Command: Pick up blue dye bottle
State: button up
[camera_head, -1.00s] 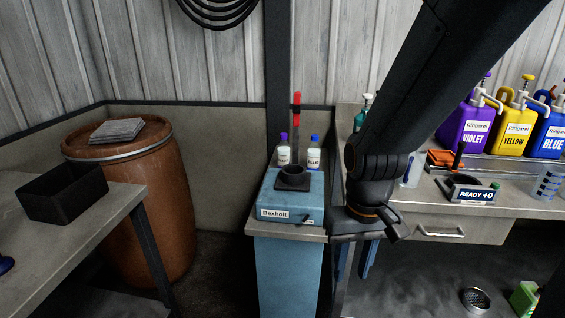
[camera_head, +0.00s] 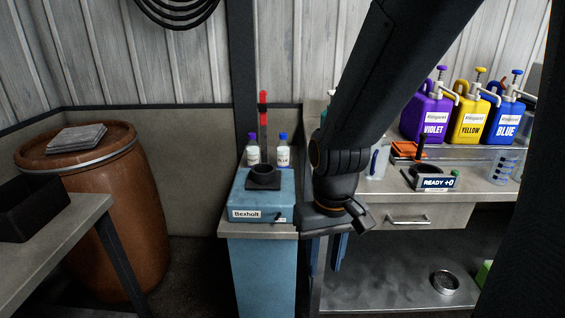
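A small white bottle with a blue cap (camera_head: 283,151) stands behind the blue Bexholt machine (camera_head: 257,200), beside a like bottle with a purple cap (camera_head: 252,150). Its label is too small to read surely. A large blue jug marked BLUE (camera_head: 505,122) with a pump stands on the right bench's raised shelf. My gripper (camera_head: 326,252) points down in front of the gap between machine and right bench, to the right of and lower than the small bottles. Its two fingers look apart, with nothing seen between them.
A violet jug (camera_head: 429,119) and a yellow jug (camera_head: 470,121) stand left of the blue jug. A READY +0 device (camera_head: 436,182) sits on the bench. A brown barrel (camera_head: 105,220) and a table with a black bin (camera_head: 35,207) are at left. A red-tipped rod (camera_head: 263,110) rises behind the machine.

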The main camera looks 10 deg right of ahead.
aim_at(284, 148)
jog(key=k, duration=0.6)
jog(key=u, duration=0.1)
jog(key=i, duration=1.05)
jog(key=z, duration=0.6)
jog(key=i, duration=0.55)
